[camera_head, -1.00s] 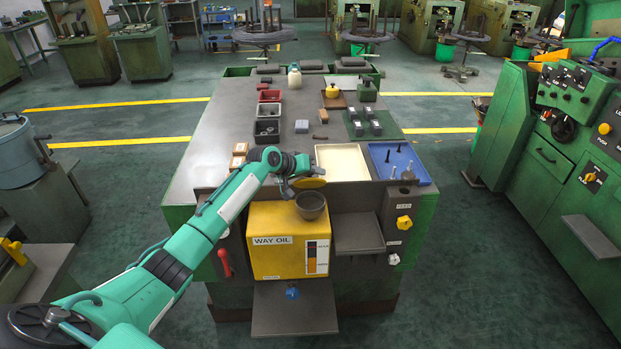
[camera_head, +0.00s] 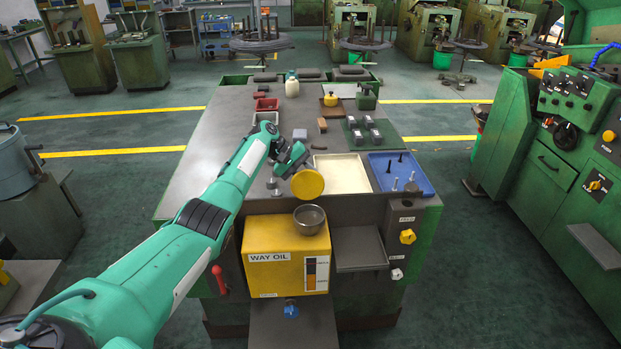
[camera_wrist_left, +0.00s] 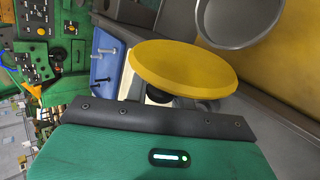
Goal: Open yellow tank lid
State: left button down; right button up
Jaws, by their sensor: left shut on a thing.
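The yellow tank (camera_head: 287,257), marked WAY OIL, is mounted at the front of the bench. Its round metal filler opening (camera_head: 309,219) is uncovered on top and also shows in the left wrist view (camera_wrist_left: 240,22). The round yellow lid (camera_head: 307,184) is tilted up, its flat face toward the head camera, above and behind the opening. My left gripper (camera_head: 292,164) is shut on the lid, which also shows in the left wrist view (camera_wrist_left: 183,68). The fingertips are mostly hidden there behind the lid and gripper body. My right gripper is not in view.
A cream tray (camera_head: 341,174) and a blue tray (camera_head: 402,172) with bolts lie right of the lid. Red bins, small blocks and a white bottle (camera_head: 292,85) stand farther back. A green machine (camera_head: 560,150) stands at the right.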

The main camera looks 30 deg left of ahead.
pick_arm(q)
jog(key=shift+w+a+f+g+b, duration=0.1)
jog(key=shift+w+f+g+b, duration=0.1)
jog(key=shift+f+g+b, duration=0.1)
dwell(0.4)
jog(key=c, duration=1.2)
grip_release()
jog(key=shift+w, duration=0.1)
jog(key=b+v, duration=0.2)
jog(key=v, duration=0.5)
jog(key=b+v, duration=0.2)
jog(key=v, duration=0.4)
jog(key=shift+a, duration=0.5)
